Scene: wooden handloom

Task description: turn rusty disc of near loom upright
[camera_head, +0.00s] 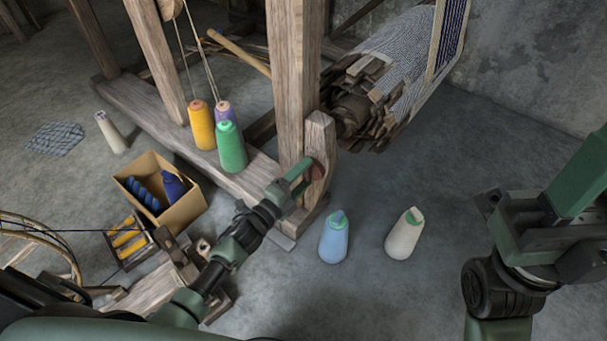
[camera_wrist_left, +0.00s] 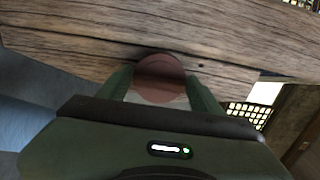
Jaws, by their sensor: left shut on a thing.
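The rusty disc (camera_head: 317,171) is a reddish-brown round piece on the short wooden post at the foot of the near loom (camera_head: 292,75). In the left wrist view the disc (camera_wrist_left: 160,78) lies between the two green fingers, against the grained wood. My left gripper (camera_head: 306,175) reaches in from the left and is shut on the disc. The fingers hide the disc's side edges. My right gripper and its fingertips are out of the picture; only my right arm shows at the right edge.
A blue cone (camera_head: 334,240) and a cream cone (camera_head: 404,235) stand on the floor right of the post. Yellow (camera_head: 202,127), green (camera_head: 231,150) and purple spools stand on the loom beam. A cardboard box (camera_head: 184,212) sits left of my left arm.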

